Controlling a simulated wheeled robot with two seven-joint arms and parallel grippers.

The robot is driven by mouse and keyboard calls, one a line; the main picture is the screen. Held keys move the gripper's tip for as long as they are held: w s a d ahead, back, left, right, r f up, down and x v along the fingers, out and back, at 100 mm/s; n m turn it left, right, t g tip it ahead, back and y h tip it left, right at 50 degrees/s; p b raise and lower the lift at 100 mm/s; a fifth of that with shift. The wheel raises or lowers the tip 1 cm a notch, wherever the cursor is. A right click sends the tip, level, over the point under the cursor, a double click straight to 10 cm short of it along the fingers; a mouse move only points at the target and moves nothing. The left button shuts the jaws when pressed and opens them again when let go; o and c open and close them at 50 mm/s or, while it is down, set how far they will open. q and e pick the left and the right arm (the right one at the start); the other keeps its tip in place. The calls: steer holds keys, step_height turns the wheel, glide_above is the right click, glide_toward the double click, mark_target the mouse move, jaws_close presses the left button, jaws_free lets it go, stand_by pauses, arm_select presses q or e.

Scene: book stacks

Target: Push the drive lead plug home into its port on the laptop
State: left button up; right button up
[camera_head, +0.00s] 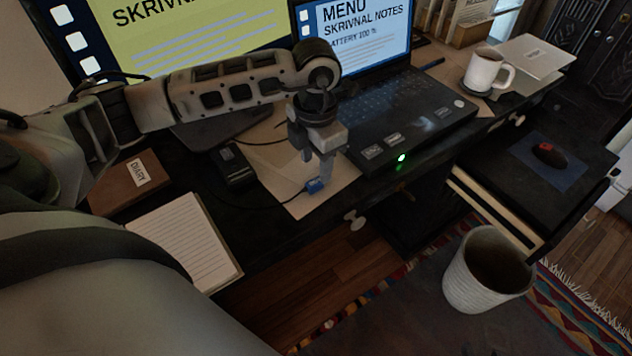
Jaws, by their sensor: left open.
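The laptop (425,112) stands open on the dark desk, its screen showing a menu page and a green light glowing at its front edge. The blue drive lead plug (315,186) lies on a pale sheet of paper left of the laptop, apart from it. Its dark lead runs back to a small black drive box (232,165). My left gripper (317,180) points down with its fingertips at the plug. It is open. The port on the laptop cannot be made out. My right gripper is not in view.
A brown diary (128,184) and a lined notepad (185,240) lie at the left. A white mug (485,70) stands right of the laptop. A large monitor (190,35) stands behind. A ribbed white bin (487,270) is at the lower right.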

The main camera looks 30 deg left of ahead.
mark_target(316, 181)
arm_select(q)
steer(key=shift+f+p, duration=0.3)
steer(key=shift+f, duration=2.4)
jaws_close()
